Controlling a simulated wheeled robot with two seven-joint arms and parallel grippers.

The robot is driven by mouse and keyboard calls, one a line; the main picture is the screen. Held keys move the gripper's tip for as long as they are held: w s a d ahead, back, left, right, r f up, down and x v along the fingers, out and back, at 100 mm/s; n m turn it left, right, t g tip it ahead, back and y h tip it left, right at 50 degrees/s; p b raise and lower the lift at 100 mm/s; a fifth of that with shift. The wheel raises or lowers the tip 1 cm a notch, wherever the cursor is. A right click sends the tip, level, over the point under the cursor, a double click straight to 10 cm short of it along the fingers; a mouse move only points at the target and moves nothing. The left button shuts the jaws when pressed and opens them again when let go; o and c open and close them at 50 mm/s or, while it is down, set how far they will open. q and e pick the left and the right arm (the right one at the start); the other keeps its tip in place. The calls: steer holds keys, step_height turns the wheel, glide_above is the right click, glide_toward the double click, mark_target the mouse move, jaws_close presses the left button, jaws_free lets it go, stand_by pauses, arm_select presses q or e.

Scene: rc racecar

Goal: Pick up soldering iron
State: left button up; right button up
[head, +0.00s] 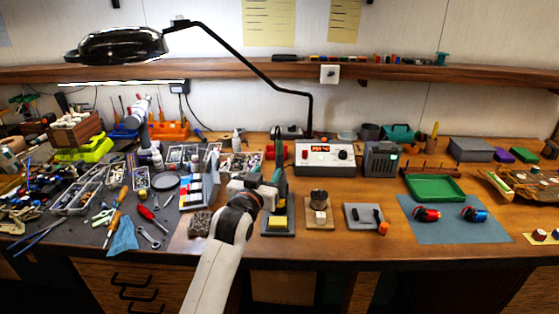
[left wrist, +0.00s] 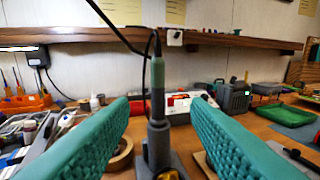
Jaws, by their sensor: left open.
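The soldering iron (left wrist: 157,88) stands upright in its dark holder (left wrist: 158,145) in the left wrist view, its green handle on top and its cord looping up. My left gripper (left wrist: 155,125) is open, with one teal ridged finger to each side of the iron and space between them. The iron is not in the jaws' grip. My right gripper is not in view.
Behind stands a soldering station (head: 325,157) with a red display. A green tray (head: 436,187) and a blue mat (head: 455,222) lie further right. Tools clutter the left. A black lamp arm (head: 260,62) hangs overhead.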

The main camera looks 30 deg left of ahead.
mark_target(278, 152)
arm_select(q)
steer(key=x, duration=0.2)
steer(key=p+x, duration=0.1)
steer(key=x, duration=0.1)
steer(key=r+x, duration=0.1)
steer(key=x, duration=0.1)
steer(key=shift+w+a, duration=0.1)
steer(key=shift+a, duration=0.2)
steer(key=p+x, duration=0.1)
steer(key=x, duration=0.4)
steer(key=shift+p, duration=0.4)
steer(key=shift+w+a+f, duration=0.1)
steer(key=shift+w+f, duration=0.1)
steer(key=shift+w, duration=0.3)
jaws_close()
steer(key=shift+r, duration=0.1)
step_height(278, 152, up, 18)
steer(key=b, duration=0.2)
